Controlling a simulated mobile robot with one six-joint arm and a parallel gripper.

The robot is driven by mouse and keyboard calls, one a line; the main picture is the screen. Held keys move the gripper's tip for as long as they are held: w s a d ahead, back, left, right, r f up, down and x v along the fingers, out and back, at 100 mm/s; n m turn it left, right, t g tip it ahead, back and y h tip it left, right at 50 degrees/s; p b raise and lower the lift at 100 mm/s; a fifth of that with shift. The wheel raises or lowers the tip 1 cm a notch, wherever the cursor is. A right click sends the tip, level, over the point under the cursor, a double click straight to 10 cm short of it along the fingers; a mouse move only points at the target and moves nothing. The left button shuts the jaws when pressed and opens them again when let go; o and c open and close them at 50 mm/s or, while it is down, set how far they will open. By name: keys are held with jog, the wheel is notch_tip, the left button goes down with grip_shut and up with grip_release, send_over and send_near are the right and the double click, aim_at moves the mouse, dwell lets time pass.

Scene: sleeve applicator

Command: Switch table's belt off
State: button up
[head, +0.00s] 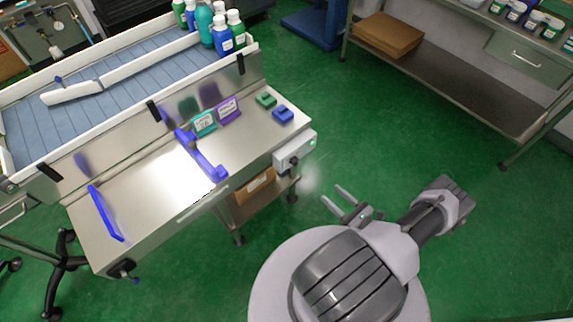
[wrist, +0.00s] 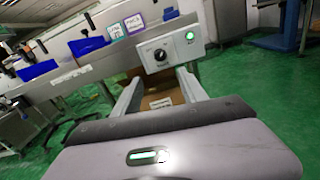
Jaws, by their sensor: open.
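The belt table (head: 150,185) has a steel top, with a blue slatted belt (head: 130,88) behind. A pale control box (head: 296,150) is fixed at its right front corner. In the wrist view the control box (wrist: 173,45) shows a black knob (wrist: 161,55) and a green lit button (wrist: 190,36); their labels are too small to read. My gripper (head: 331,192) is open and empty, to the lower right of the box and apart from it. In the wrist view my gripper's fingers (wrist: 160,76) point toward the box, which appears just above their tips.
Blue guides (head: 205,158), small signs (head: 204,123) and green and blue blocks (head: 283,114) sit on the table. Several bottles (head: 222,35) stand at the belt's right end. A cardboard box (head: 257,184) is on the shelf below.

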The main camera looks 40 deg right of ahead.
aim_at(297, 163)
jog(key=w+b, duration=0.1)
jog(key=w, duration=0.4)
jog(key=w+a+b, duration=0.1)
jog(key=w, duration=0.4)
jog(key=w+b, duration=0.1)
jog(key=w, duration=0.5)
jog(key=shift+a+f, duration=0.2)
jog(key=shift+a, duration=0.05)
jog(key=shift+w+r+b, duration=0.1)
jog(key=shift+w+b, duration=0.25)
jog(key=shift+w, duration=0.3)
grip_shut()
